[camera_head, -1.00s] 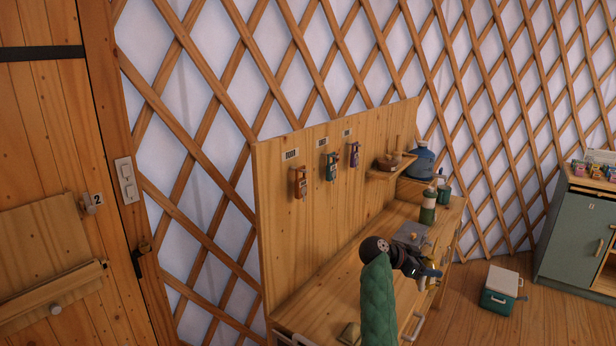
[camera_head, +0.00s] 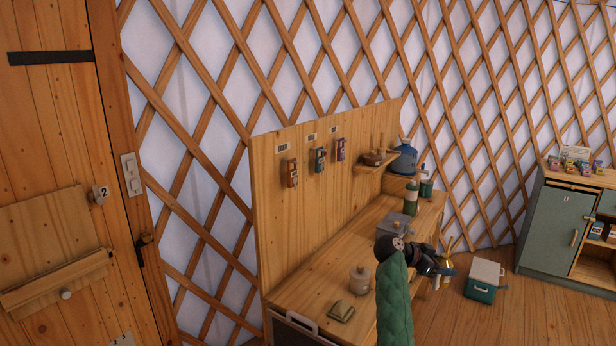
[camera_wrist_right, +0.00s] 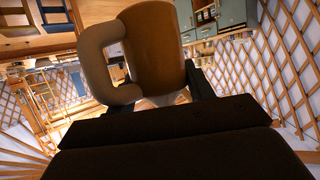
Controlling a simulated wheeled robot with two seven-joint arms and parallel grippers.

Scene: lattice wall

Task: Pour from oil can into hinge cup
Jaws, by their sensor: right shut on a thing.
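My right gripper (camera_head: 440,267) is shut on the brass-coloured oil can (camera_head: 447,246), its thin spout pointing up, beside the right front edge of the wooden counter. In the right wrist view the oil can (camera_wrist_right: 156,45) fills the space between the fingers, a pale looped handle at its left. A small brass-coloured fitting (camera_head: 146,239) sits on the door post at the left; I cannot tell whether it is the hinge cup. The gripper is far from it. My left gripper is not in view.
The wooden counter (camera_head: 325,275) holds a lidded pot (camera_head: 360,280), a grey box and a green bottle (camera_head: 411,198). A cooler (camera_head: 484,281) stands on the floor at right, near a green cabinet (camera_head: 551,230). The wooden door (camera_head: 45,130) is at left.

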